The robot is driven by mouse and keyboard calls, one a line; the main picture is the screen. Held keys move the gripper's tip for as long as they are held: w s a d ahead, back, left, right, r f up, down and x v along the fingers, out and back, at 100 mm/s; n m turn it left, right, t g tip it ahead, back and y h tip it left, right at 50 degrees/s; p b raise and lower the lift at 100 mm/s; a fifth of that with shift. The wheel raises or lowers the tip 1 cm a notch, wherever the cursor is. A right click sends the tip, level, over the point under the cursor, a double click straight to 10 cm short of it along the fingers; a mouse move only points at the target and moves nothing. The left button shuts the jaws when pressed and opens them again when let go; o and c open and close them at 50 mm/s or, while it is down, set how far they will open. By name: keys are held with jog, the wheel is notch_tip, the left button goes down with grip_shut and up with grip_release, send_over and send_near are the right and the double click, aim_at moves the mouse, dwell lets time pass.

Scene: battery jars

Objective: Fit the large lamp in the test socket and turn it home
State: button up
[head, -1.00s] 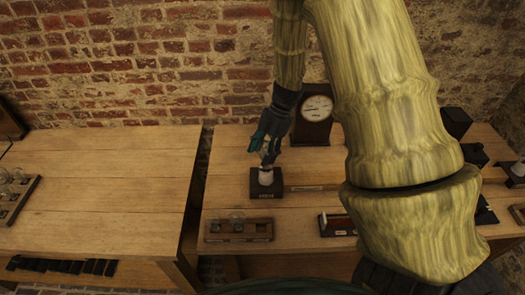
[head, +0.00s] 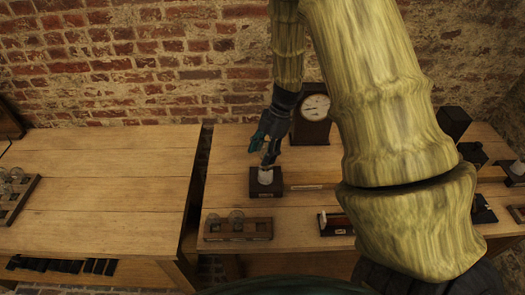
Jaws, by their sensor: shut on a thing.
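The test socket is a white round fitting (head: 265,177) on a dark block (head: 267,190), on the right-hand table in the head view. My gripper (head: 267,158) points down right above the white fitting, with its fingers close together. It is shut on a lamp, which is small and mostly hidden between the fingers. I cannot tell how deep the lamp sits in the socket.
A wooden rack (head: 262,229) with glass lamps stands in front of the socket. A dark-cased dial (head: 315,108) stands behind it. Another rack (head: 16,205) with lamps is at the far left. The left table (head: 110,170) is mostly bare.

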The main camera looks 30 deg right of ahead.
jog(key=shift+f+p, duration=0.3)
jog(key=shift+f, duration=0.95)
dwell(1.7)
jog(key=m+t+p, duration=0.1)
jog(key=m, duration=0.3)
jog(key=shift+w+t+p, duration=0.15)
jog(key=shift+t+p, duration=0.25)
jog(key=shift+w+m+t+h, duration=0.15)
jog(key=shift+m+t+h, duration=0.2)
jog(key=shift+m, duration=0.85)
jog(key=shift+d+m+t, duration=0.1)
jog(key=shift+m+t, duration=0.35)
jog(key=shift+m, duration=0.65)
jog(key=m, duration=0.1)
jog(key=m+h, duration=0.1)
jog(key=m+t, duration=0.1)
jog(key=m, duration=0.1)
jog(key=shift+w+d+h, duration=0.2)
jog(key=shift+w+h, duration=0.05)
jog(key=shift+h, duration=0.1)
